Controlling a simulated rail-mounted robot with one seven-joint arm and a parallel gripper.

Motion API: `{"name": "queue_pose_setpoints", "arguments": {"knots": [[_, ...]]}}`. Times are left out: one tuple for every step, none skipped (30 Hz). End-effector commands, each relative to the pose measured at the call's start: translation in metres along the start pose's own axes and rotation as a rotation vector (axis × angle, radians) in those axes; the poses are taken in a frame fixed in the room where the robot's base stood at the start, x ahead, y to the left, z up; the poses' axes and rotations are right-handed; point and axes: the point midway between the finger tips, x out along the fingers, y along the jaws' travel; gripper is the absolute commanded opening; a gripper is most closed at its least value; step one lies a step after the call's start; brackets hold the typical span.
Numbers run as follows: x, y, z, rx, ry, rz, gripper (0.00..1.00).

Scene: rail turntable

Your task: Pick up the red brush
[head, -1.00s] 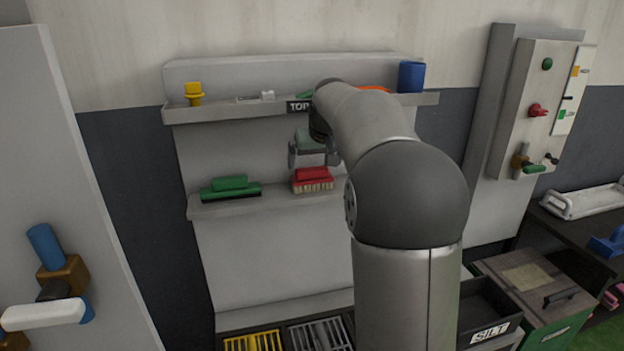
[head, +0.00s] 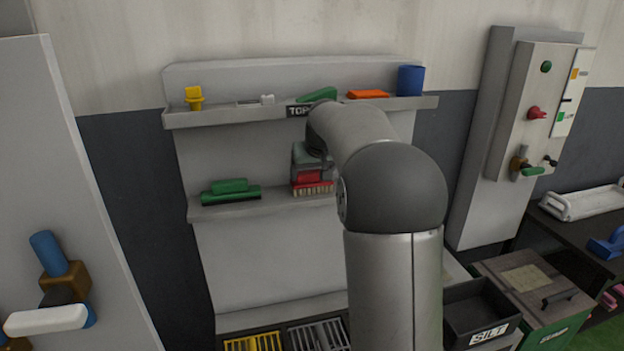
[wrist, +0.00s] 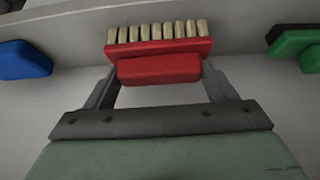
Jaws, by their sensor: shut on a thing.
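The red brush (head: 312,188) sits on the lower shelf with its pale bristles down. In the wrist view the red brush (wrist: 160,65) appears upside down, with its handle toward me and its bristles at the shelf surface. My gripper (head: 309,175) is lowered over it from above. In the wrist view my gripper (wrist: 160,74) has one finger at each end of the red handle and is shut on it. The fingertips are partly hidden behind the handle and block.
A green brush (head: 231,192) lies left of the red one; a blue item (wrist: 22,61) lies on its other side, hidden by my arm in the head view. The upper shelf (head: 226,115) overhangs, holding a yellow item (head: 194,98) and a blue cup (head: 410,80).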

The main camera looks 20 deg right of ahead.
Motion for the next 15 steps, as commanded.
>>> {"name": "queue_pose_setpoints", "arguments": {"knots": [[-0.001,0.000,-0.001,0.000,0.001,0.000,0.54],[-0.001,0.000,-0.001,0.000,0.001,0.000,0.54],[-0.002,0.000,-0.002,0.000,0.002,0.000,0.54],[-0.003,0.000,-0.002,0.000,0.002,0.000,0.54],[-0.004,0.000,-0.003,0.000,0.003,0.000,0.54],[-0.007,0.000,-0.005,0.000,0.003,0.000,0.54],[-0.010,0.000,-0.007,0.000,0.003,0.000,0.54],[-0.013,0.000,-0.009,0.000,0.004,0.001,0.54],[-0.015,0.000,-0.004,0.000,0.002,0.001,0.54],[-0.017,0.000,0.001,0.000,0.002,0.001,0.54],[-0.021,0.000,0.006,0.000,0.002,0.001,0.54],[-0.025,0.000,0.014,0.000,0.002,0.001,0.54],[-0.028,0.000,0.020,0.000,0.003,0.001,0.54],[-0.033,0.000,0.026,0.000,0.004,0.000,0.54],[-0.038,0.000,0.036,0.000,0.004,0.000,0.54]]}}
